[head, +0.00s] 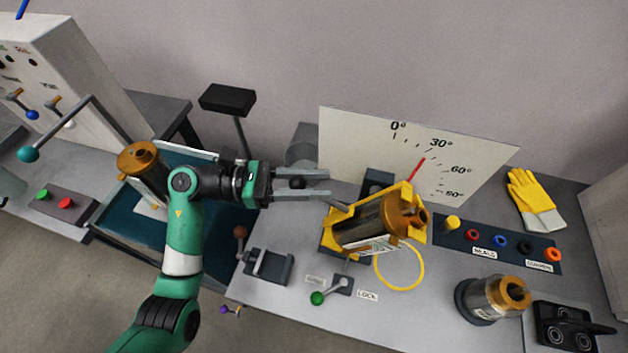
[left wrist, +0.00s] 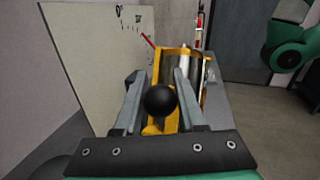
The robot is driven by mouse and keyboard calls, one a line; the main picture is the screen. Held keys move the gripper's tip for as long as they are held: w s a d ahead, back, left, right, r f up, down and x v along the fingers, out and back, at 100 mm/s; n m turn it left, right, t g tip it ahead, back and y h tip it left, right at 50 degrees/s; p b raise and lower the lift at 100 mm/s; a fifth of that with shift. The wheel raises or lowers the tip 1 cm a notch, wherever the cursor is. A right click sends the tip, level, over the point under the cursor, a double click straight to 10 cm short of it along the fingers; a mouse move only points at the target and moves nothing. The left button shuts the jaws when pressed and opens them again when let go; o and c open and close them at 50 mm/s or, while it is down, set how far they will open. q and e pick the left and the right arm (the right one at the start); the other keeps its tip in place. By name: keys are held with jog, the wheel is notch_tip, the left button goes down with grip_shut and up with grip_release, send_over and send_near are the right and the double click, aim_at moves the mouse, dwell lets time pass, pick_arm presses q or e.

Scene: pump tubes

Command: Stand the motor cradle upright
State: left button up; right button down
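The yellow motor cradle (head: 333,238) holds a dark cylindrical motor with a copper end (head: 385,222) and leans over to the right. It also shows in the left wrist view (left wrist: 165,58). The red pointer (head: 416,170) on the white dial board (head: 350,135) stands near the 30° mark. A grey lever (head: 338,206) runs from the cradle towards my left gripper (head: 328,184). The fingers are apart. In the left wrist view, a black ball knob (left wrist: 159,100) shows between them; I cannot tell whether they touch it. My right gripper is out of view.
A green-knobbed lock lever (head: 318,298), a grey clamp (head: 268,265) and a yellow ring (head: 400,267) lie in front of the cradle. Another copper-topped motor (head: 140,160) stands left.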

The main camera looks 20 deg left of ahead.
pick_arm(q)
grip_shut()
dwell(1.0)
